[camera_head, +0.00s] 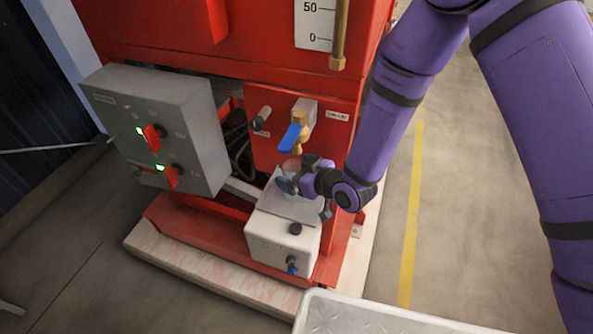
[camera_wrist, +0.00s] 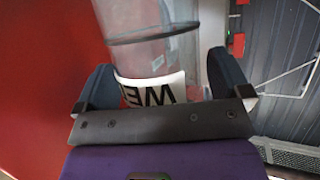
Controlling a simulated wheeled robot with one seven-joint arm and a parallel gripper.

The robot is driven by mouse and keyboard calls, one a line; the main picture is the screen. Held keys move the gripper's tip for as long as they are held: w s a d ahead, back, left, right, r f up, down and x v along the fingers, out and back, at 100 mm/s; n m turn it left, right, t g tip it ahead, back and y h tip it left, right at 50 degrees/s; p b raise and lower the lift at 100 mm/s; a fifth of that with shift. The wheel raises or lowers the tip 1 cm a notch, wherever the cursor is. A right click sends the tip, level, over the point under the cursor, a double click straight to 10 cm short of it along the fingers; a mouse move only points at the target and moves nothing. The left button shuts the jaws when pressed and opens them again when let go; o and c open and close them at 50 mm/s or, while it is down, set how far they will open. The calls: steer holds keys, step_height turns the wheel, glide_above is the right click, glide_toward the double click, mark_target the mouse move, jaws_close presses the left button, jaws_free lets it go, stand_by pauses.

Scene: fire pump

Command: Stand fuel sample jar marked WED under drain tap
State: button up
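The clear fuel sample jar (camera_wrist: 150,45) shows in the wrist view with a dark ring and a white label, on which "WE" reads upside down. My gripper (camera_wrist: 165,85) has a dark finger on each side of the jar. The left finger is close against it; a gap shows at the right finger. In the head view my gripper (camera_head: 306,198) is low in front of the drain tap (camera_head: 297,137), which has a blue lever and brass body. The jar (camera_head: 289,165) is faint there, below the tap and mostly hidden; its contact with the surface beneath cannot be told.
A white box (camera_head: 272,246) with a grey top plate stands below the tap. A grey control box (camera_head: 165,125) with red switches is at left. The red pump frame (camera_head: 270,90) rises behind. A tread-plate tray (camera_head: 375,318) is at the front. Bare floor lies right.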

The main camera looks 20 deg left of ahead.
steer(key=shift+d+r, duration=0.1)
steer(key=shift+r, duration=0.05)
steer(key=v, duration=1.1)
steer(key=shift+s+d+r, duration=0.25)
steer(key=shift+d, duration=0.05)
